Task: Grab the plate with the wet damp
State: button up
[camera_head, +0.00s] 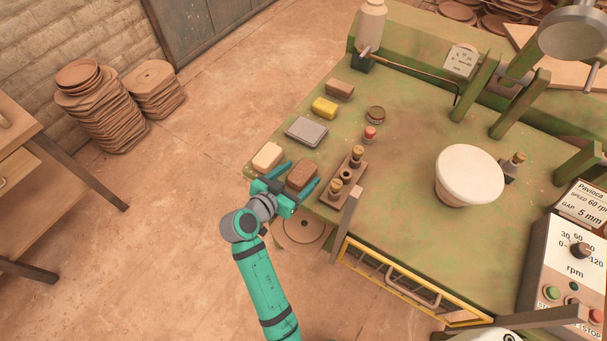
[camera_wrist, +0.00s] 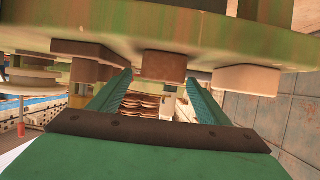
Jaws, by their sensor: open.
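My gripper (camera_head: 299,172) is at the near left edge of the green table (camera_head: 400,130), its fingers open on either side of a dark brown block (camera_head: 303,177). In the wrist view, which looks upside down, the block (camera_wrist: 163,66) shows between and beyond the open fingers (camera_wrist: 158,80); I cannot tell whether they touch it. A tan block (camera_head: 268,156) lies just left of the gripper. Brown plates stand in stacks (camera_head: 102,108) on the floor at the back left, with more (camera_head: 470,15) at the top right. I cannot make out which plate is damp.
A grey slab (camera_head: 306,131), a yellow block (camera_head: 324,107) and another brown block (camera_head: 339,89) lie behind. A wooden holder with knobs (camera_head: 345,178) stands close right of the gripper. A white round form (camera_head: 470,172) and a control panel (camera_head: 570,265) are further right.

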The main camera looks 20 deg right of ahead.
jog(key=shift+x, duration=1.35)
jog(key=shift+r, duration=0.1)
jog(key=c, duration=1.5)
